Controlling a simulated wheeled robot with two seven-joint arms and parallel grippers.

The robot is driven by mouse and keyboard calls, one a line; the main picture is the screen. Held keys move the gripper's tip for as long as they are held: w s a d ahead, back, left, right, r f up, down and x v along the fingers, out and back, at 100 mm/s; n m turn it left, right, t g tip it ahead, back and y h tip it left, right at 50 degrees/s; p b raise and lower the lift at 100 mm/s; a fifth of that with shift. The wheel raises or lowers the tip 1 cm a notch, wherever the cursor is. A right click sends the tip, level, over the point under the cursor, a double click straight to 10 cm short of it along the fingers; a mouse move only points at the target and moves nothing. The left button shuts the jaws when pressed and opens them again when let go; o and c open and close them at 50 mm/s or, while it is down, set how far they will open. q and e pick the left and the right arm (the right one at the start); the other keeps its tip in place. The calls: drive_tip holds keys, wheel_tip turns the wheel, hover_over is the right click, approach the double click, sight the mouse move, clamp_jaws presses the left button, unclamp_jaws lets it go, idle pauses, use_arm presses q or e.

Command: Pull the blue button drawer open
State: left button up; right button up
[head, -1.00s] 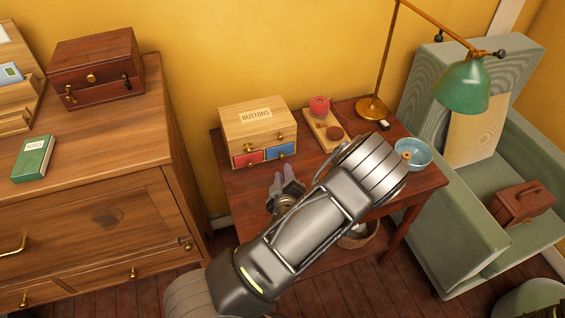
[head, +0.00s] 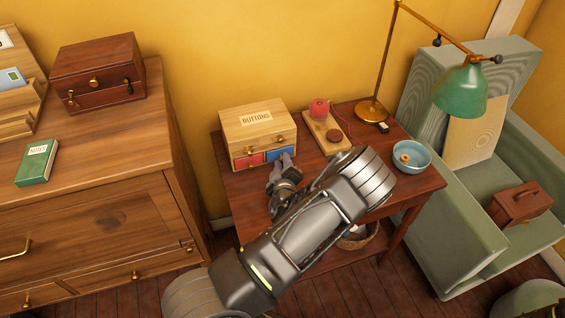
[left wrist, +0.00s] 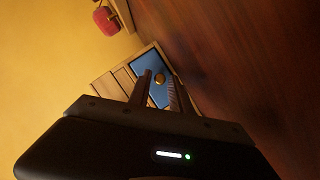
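The wooden button box (head: 257,132) stands on the small dark table, with a label on its sloped top. Its lower front has a red drawer (head: 248,161) on the left and a blue drawer (head: 279,153) on the right. The blue drawer looks shut; my gripper partly hides it in the head view. The left wrist view shows the blue front (left wrist: 147,63) and its round brass knob (left wrist: 159,78). My left gripper (head: 284,161) is open at the blue drawer, its fingers (left wrist: 158,84) on either side of the knob. Contact cannot be told. My right gripper is out of view.
On the table (head: 326,176), a wooden board (head: 328,133) with a red object, a brass lamp base (head: 371,110) and a blue bowl (head: 412,156) stand right of the box. A wooden dresser (head: 100,205) stands close on the left.

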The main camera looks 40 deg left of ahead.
use_arm(q)
clamp_jaws()
idle(1.4)
